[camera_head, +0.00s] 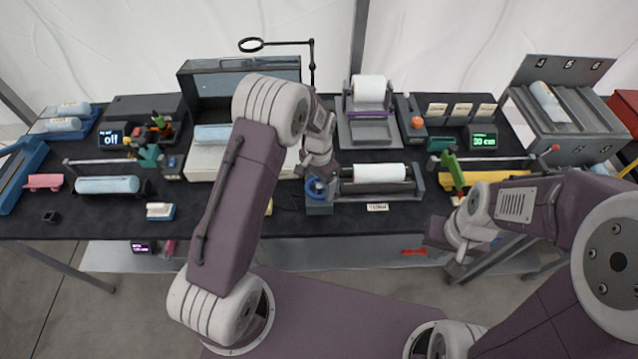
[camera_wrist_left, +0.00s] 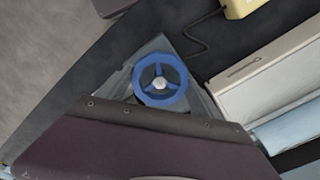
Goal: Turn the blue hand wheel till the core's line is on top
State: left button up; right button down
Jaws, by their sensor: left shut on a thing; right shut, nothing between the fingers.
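The blue hand wheel (camera_head: 315,188) is at the left end of a grey roller stand (camera_head: 420,183) near the front of the table. A white core (camera_head: 380,173) lies level on this stand, to the right of the wheel. I cannot make out a line on the core. My left gripper (camera_head: 318,178) reaches down to the wheel and is shut on it; the arm covers part of it. In the left wrist view the wheel (camera_wrist_left: 160,82) shows its blue rim, spokes and pale hub between the grey fingers. My right gripper (camera_head: 460,252) is shut and empty, in front of the table's edge.
A label plate (camera_head: 377,207) sits before the stand. Behind it stands a second grey holder with a white roll (camera_head: 369,88). A green-handled tool (camera_head: 453,170) is to the right, a pale case (camera_head: 215,160) to the left. A sloped rack (camera_head: 570,110) fills the far right.

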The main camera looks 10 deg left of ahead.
aim_at(319, 187)
pick_arm(q)
jog(key=n, duration=0.4)
jog(key=shift+s+f+n, duration=0.1)
jog(key=shift+s+n, duration=0.05)
jog(key=shift+n, duration=0.45)
jog(key=o, duration=1.4)
jog(key=shift+r, duration=0.45)
notch_tip(319, 187, up, 8)
jog(key=b, duration=0.1)
jog(key=shift+r, duration=0.15)
